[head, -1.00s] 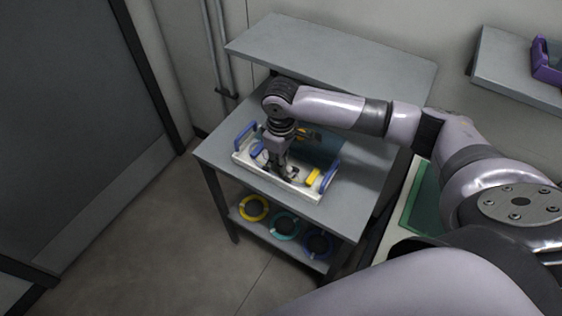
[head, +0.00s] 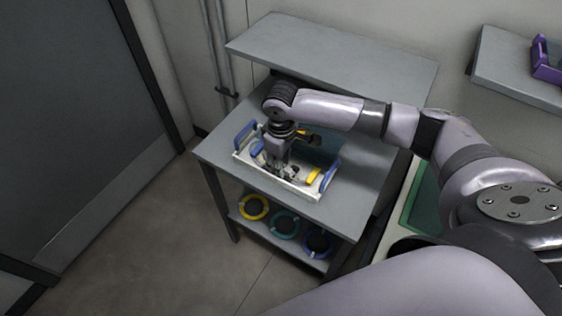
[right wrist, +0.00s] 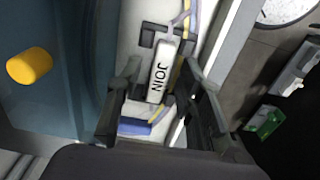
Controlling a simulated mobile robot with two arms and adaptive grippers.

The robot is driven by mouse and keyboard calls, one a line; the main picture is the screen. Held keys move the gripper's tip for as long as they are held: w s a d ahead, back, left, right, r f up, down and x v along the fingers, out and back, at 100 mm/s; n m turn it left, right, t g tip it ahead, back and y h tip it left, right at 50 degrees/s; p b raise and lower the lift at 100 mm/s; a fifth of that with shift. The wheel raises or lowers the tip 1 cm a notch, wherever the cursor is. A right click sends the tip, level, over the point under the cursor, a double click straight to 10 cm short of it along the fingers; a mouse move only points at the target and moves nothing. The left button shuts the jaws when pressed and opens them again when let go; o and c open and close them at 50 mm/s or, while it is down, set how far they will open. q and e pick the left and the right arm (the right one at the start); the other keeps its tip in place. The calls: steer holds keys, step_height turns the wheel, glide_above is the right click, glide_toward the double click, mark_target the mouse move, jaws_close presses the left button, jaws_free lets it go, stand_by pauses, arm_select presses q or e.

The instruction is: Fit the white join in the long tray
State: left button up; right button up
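The white join (right wrist: 162,75), a small block lettered JOIN, lies over the white floor of a tray in the right wrist view. My right gripper (right wrist: 161,85) has one finger on each side of it, with gaps showing between fingers and block. In the head view the long white tray (head: 240,158) with blue end handles stands on the grey bench, and my right gripper (head: 275,170) points down into it. The gripper hides the join there. Whether the join is seated in a holder I cannot tell. My left gripper is not in view.
Yellow and grey cables run beside the join, near black clips and a blue piece (right wrist: 135,127). A yellow block (head: 313,176) sits at the tray's right end. A raised grey shelf (head: 330,55) stands behind. Coloured coils (head: 285,225) lie on the lower shelf.

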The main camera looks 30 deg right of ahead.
steer(key=shift+r, duration=0.1)
step_height(320, 180, up, 12)
steer(key=shift+b, duration=0.45)
stand_by(0.4)
